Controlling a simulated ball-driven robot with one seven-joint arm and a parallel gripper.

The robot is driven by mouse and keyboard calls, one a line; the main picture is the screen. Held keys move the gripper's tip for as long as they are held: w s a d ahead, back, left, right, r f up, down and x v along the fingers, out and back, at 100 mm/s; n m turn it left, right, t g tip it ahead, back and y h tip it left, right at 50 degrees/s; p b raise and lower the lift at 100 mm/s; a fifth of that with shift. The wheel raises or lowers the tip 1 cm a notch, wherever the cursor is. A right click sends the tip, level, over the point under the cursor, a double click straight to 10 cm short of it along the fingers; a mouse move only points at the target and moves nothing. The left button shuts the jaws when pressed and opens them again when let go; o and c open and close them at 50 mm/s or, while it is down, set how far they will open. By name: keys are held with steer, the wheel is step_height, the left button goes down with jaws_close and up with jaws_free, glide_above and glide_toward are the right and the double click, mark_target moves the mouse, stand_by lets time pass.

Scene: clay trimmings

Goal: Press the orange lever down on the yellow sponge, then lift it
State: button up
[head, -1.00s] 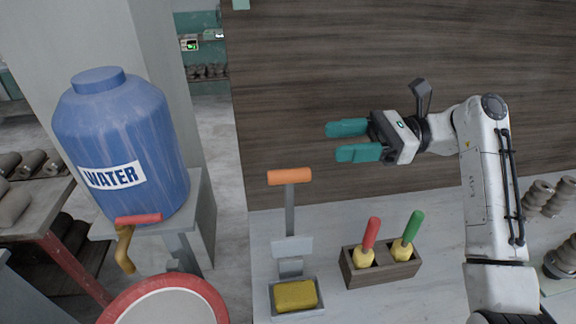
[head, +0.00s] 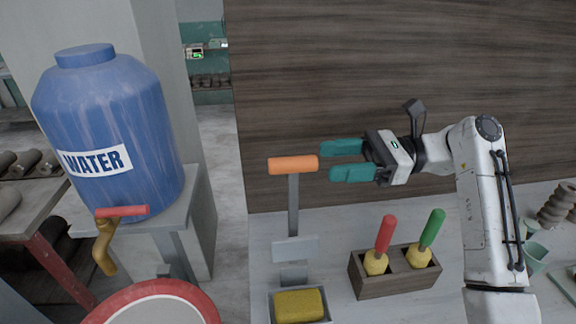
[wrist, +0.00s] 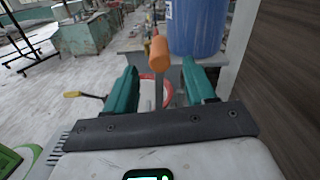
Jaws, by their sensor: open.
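The orange lever handle (head: 293,165) tops an upright grey bar on a small press on the table. In the wrist view the orange handle (wrist: 159,53) shows ahead, between the lines of the two fingers. The yellow sponge (head: 299,303) lies in a grey tray below the press plate, and a clear gap shows between plate and sponge. My gripper (head: 335,161) is open, its two teal fingers just right of the handle in the head view. Nothing is between the fingers. I cannot tell whether the upper fingertip touches the handle.
A wooden holder (head: 394,283) with a red-handled and a green-handled tool stands right of the press. A blue water barrel (head: 110,125) with a red-handled tap stands at the left, above a red-rimmed basin (head: 205,302). A dark wood panel (head: 400,60) rises behind the table.

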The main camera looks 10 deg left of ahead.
mark_target(288, 164)
steer(key=p+x, duration=0.1)
steer(key=x, duration=0.8)
jaws_close()
stand_by(0.4)
